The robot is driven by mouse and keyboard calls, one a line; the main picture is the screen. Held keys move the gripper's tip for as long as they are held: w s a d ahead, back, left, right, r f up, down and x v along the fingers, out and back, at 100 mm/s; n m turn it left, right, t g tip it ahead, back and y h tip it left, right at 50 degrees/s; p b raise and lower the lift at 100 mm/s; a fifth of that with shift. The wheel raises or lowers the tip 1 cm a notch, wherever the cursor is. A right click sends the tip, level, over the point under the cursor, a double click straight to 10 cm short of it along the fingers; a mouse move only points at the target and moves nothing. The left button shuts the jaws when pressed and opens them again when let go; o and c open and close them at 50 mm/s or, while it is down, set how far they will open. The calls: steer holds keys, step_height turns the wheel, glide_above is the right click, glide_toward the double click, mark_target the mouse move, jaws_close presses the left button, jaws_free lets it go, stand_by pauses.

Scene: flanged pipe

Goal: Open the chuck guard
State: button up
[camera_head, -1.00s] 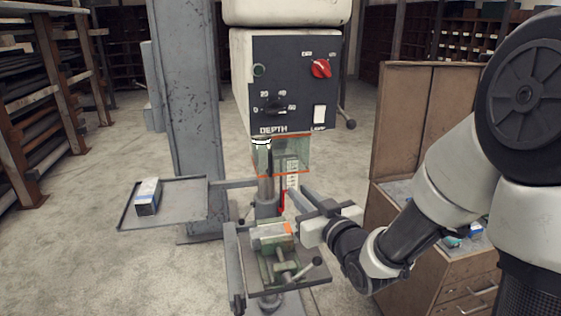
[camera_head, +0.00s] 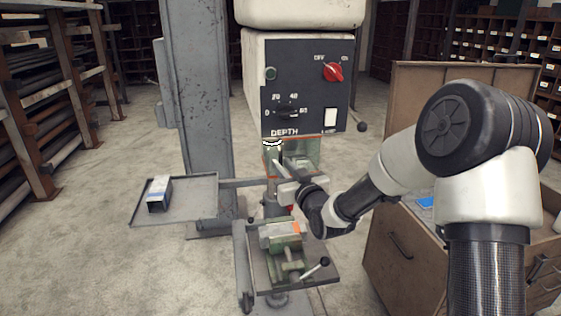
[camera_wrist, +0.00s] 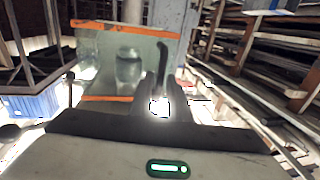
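The chuck guard (camera_head: 303,154) is a clear greenish shield with orange edges, hanging under the drill press head. In the wrist view the guard (camera_wrist: 125,65) stands upright just beyond my fingers, and a rounded metal shape shows behind its clear panel. My gripper (camera_head: 281,168) is at the lower front of the guard, its fingers pointing up toward it. In the wrist view the gripper's dark fingers (camera_wrist: 158,92) stand close together near the guard's lower right, with a narrow bright gap between them. I see nothing held. Whether a finger touches the guard is unclear.
The drill press control panel (camera_head: 306,88) is just above the guard. A green vise (camera_head: 284,246) with a lever stands below my gripper. A grey side tray (camera_head: 196,204) holds a small box (camera_head: 159,194). A wooden cabinet (camera_head: 400,245) stands at right.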

steer(key=shift+x, duration=0.95)
steer(key=shift+c, duration=0.3)
jaws_close()
steer(key=shift+d, duration=0.1)
